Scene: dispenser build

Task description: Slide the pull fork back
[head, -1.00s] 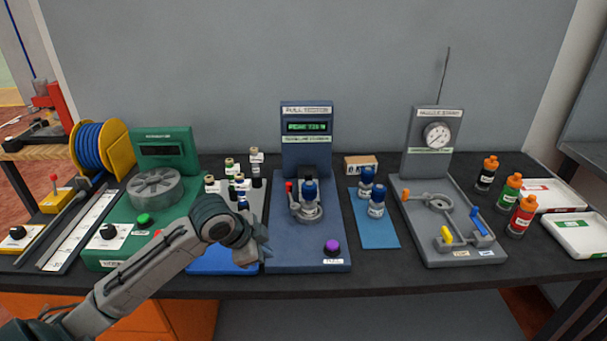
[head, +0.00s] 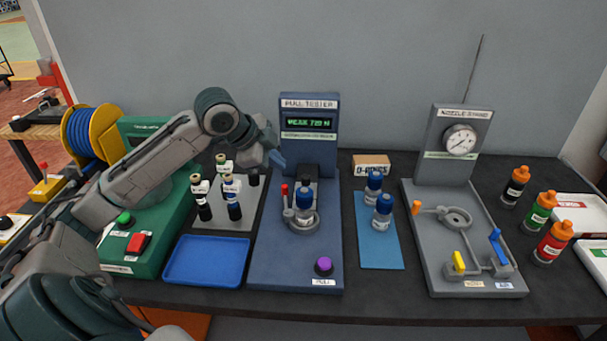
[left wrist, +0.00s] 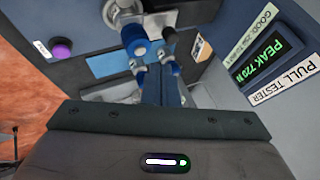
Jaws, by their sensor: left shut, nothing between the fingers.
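The pull tester (head: 268,255) is a dark blue stand with a lit green display (head: 309,124) showing a peak reading. A blue-capped vial (head: 305,197) stands upright in its round grey holder (head: 303,222), beside a red-tipped lever (head: 285,190). A dark block (head: 308,172) sits behind the vial on the column; I cannot clearly make out the pull fork there. My left gripper (head: 278,158) is shut and empty, left of the column and above the vial's level. In the left wrist view, its blue fingers (left wrist: 160,84) point toward the blue cap (left wrist: 133,34).
The purple button (head: 323,266) is at the tester's front. A blue tray (head: 207,260) and a rack of dark vials (head: 230,215) are left. A blue mat (head: 379,250) with two blue-capped vials and the nozzle stand (head: 450,255) are right. My left arm crosses the green machine (head: 148,255).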

